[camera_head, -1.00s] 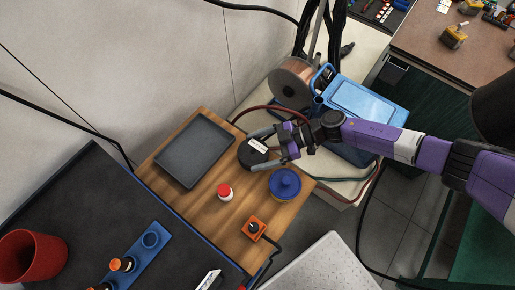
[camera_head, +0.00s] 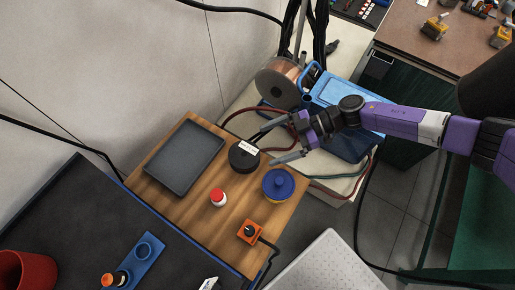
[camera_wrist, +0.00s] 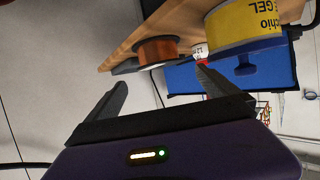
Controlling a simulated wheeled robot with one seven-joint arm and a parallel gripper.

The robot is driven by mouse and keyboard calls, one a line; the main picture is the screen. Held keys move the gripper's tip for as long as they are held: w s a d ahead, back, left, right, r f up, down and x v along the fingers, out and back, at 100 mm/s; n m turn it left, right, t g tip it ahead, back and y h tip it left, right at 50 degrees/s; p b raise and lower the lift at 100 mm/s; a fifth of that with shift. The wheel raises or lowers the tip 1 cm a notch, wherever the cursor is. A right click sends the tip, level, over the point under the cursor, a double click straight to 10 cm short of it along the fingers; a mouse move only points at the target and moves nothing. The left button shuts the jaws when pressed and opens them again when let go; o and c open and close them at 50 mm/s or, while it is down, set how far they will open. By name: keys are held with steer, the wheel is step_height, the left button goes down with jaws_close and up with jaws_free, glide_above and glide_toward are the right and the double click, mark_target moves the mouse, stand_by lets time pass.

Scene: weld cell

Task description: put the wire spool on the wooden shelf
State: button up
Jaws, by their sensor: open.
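The wire spool (camera_head: 243,158) is on the wooden shelf (camera_head: 187,204), lying flat, with a black top and a white label. In the wrist view its copper-coloured winding (camera_wrist: 157,50) shows between black flanges. My gripper (camera_head: 278,142) is open and empty, just right of the spool and apart from it. In the wrist view the two fingertips (camera_wrist: 163,80) are spread, with a gap between them and the spool.
The shelf also holds a grey tray (camera_head: 179,157), a red-capped white bottle (camera_head: 218,198), a blue-lidded yellow tub (camera_head: 278,186) close to my gripper, and an orange switch box (camera_head: 249,232). A blue welder (camera_head: 350,98) and a large copper reel (camera_head: 274,86) stand behind.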

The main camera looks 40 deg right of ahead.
steer(key=s+d+r+m+t+h, duration=0.1)
steer(key=s+r+m+t+h, duration=0.15)
steer(key=s, duration=0.75)
steer(key=s+r+m+t+h, duration=0.1)
steer(key=s+r+m+t, duration=0.2)
steer(key=s, duration=0.6)
steer(key=s+a+r+m+t+h, duration=0.1)
steer(key=s+a+r+m+h, duration=0.1)
steer(key=a+r+m+h, duration=0.1)
steer(key=s+a+r+m+t+h, duration=0.2)
steer(key=a+r+m+h, duration=0.2)
steer(key=r, duration=0.5)
steer(key=shift+s+a+h, duration=0.25)
steer(key=shift+a+h, duration=0.5)
steer(key=shift+a, duration=0.65)
